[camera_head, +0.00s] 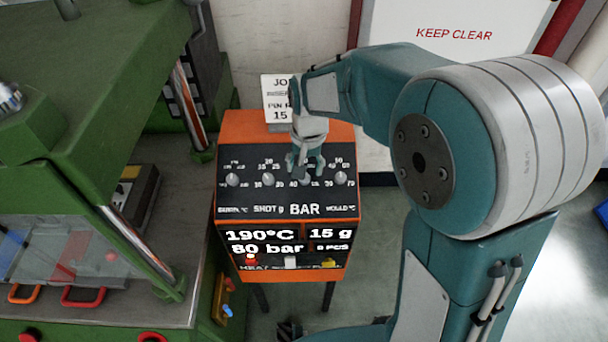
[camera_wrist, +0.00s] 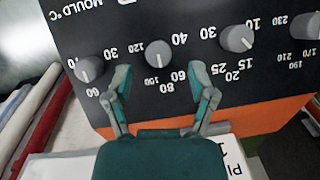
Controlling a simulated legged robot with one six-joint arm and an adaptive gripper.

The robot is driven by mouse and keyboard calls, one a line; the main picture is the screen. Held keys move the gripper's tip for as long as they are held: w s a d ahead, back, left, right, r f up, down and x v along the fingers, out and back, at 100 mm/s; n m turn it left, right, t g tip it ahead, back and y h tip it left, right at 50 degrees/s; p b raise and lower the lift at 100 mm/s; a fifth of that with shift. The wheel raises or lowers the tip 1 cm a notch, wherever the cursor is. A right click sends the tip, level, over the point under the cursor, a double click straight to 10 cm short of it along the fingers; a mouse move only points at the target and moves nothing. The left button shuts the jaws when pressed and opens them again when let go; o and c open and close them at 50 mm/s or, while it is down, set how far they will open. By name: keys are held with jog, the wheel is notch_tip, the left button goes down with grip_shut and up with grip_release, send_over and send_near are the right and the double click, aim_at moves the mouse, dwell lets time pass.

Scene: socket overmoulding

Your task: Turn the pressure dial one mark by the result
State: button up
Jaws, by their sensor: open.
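The orange control box (camera_head: 230,130) has a black sloped panel with several grey dials in a row. The pressure dial, labelled BAR, is largely hidden by my gripper (camera_head: 306,164) in the head view. In the wrist view the pressure dial (camera_wrist: 157,56) shows clearly, with marks from 40 to 120 around it. My gripper (camera_wrist: 159,82) is open, its fingers spread to either side of the dial, just short of it in the picture. I cannot tell whether they touch it. The display (camera_head: 268,249) reads 190°C, 15 g, 80 bar and 0 PCS.
The mould dial (camera_wrist: 86,69) and shot dial (camera_wrist: 235,38) flank the pressure dial closely. A white card (camera_head: 275,98) stands behind the box. Red, white and yellow buttons sit below the display. A green press (camera_head: 80,60) stands at left.

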jog(key=shift+a+f, duration=0.1)
jog(key=shift+f, duration=1.6)
grip_shut()
jog(key=shift+m, duration=0.3)
jog(key=m+y, duration=0.1)
jog(key=m, duration=0.2)
jog(key=shift+t+y, duration=0.3)
jog(key=shift+y, duration=0.1)
jog(key=shift+m+t+y, duration=0.5)
jog(key=shift+m+y, duration=0.1)
jog(key=shift+m, duration=1.1)
